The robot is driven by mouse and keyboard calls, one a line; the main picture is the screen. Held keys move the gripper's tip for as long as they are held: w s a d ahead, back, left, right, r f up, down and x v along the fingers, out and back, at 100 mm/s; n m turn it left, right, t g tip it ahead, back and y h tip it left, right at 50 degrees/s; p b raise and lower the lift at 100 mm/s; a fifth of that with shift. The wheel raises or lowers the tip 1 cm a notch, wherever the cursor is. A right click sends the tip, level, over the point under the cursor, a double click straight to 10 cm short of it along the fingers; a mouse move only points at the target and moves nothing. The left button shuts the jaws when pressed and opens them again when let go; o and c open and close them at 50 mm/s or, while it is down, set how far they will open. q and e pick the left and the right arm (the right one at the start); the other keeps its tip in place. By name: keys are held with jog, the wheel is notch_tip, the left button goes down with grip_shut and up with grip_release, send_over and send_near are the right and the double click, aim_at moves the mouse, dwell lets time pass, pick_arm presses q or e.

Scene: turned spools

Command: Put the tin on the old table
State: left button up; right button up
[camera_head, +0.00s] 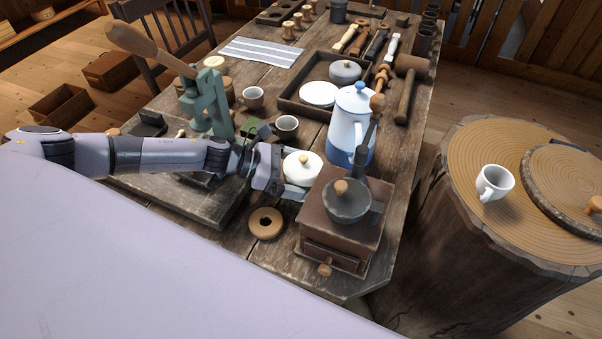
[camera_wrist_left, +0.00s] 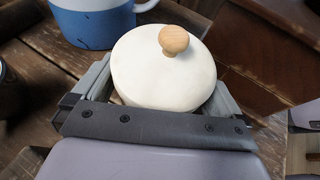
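The tin (camera_head: 302,168) is round and cream-white with a wooden knob on its lid. It is at the near part of the worn wooden table (camera_head: 402,145), left of the coffee grinder. My left gripper (camera_head: 290,180) reaches it from the left. In the left wrist view, its two fingers (camera_wrist_left: 163,88) flank the tin (camera_wrist_left: 150,75), one on each side. The lid hides the fingers' inner faces, so whether they press on the tin is unclear. Contact between tin and tabletop is hidden too. My right gripper is out of view.
The grinder (camera_head: 340,225) stands close right of the tin. A blue-and-white pot (camera_head: 350,125) is just behind it, a grey cup (camera_head: 287,127) behind left. A wooden ring (camera_head: 266,223) lies in front. A stump (camera_head: 475,235) with a white mug (camera_head: 494,182) stands right.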

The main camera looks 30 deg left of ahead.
pick_arm(q)
jog(key=shift+r, duration=0.1)
jog(key=shift+r+p, duration=0.25)
jog(key=shift+p, duration=0.15)
jog(key=v, duration=0.3)
jog(key=b+v, duration=0.1)
jog(key=v, duration=0.2)
jog(key=shift+f, duration=0.25)
jog(key=shift+v, duration=0.8)
jog(key=shift+d, duration=0.1)
